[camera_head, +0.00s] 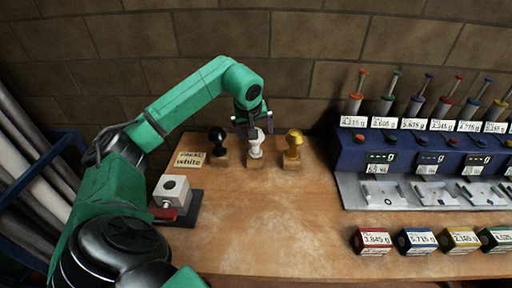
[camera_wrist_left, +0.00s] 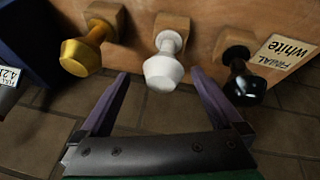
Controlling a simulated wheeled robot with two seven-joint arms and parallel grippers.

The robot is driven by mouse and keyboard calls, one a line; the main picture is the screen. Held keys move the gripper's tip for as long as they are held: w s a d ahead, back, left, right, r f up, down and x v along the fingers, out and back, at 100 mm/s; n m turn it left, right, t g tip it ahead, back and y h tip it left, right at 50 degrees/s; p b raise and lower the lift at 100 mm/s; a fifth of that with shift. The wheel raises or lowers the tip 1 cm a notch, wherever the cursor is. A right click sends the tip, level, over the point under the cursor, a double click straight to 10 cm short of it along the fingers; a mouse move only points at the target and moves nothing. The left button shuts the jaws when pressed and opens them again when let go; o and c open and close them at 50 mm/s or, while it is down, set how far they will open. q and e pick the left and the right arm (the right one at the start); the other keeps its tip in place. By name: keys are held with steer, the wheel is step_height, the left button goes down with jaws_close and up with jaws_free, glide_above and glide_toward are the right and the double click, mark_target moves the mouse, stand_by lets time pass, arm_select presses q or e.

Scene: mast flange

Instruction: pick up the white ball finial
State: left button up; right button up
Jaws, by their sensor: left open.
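The white ball finial (camera_head: 256,139) stands upright on a small wooden block, between a black finial (camera_head: 218,138) on the left and a gold finial (camera_head: 293,143) on the right. My left gripper (camera_head: 250,122) is at the white finial's top end in the head view. In the left wrist view the white finial (camera_wrist_left: 164,68) lies just beyond and between the open fingertips of the left gripper (camera_wrist_left: 160,80); I see no finger closed on it. The gold finial (camera_wrist_left: 80,55) and black finial (camera_wrist_left: 243,83) are to either side. My right gripper is not in view.
A card reading "finial white" (camera_head: 190,159) lies left of the black finial. A grey block with a hole (camera_head: 171,190) sits at the bench's left. A blue scale console (camera_head: 410,155) and labelled boxes (camera_head: 370,240) fill the right. The bench middle (camera_head: 270,215) is clear.

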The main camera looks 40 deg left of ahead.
mark_target(256, 147)
arm_select(q)
steer(key=x, duration=0.2)
steer(key=p+x, duration=0.1)
steer(key=x, duration=0.2)
steer(key=p+x, duration=0.1)
steer(key=x, duration=0.1)
steer(key=shift+w+a+f, duration=0.2)
steer(key=shift+a, duration=0.25)
steer(key=shift+w+a+f, duration=0.1)
steer(key=shift+f, duration=0.25)
steer(key=shift+w+f, duration=0.1)
steer(key=c, duration=1.4)
steer(key=shift+c, duration=0.3)
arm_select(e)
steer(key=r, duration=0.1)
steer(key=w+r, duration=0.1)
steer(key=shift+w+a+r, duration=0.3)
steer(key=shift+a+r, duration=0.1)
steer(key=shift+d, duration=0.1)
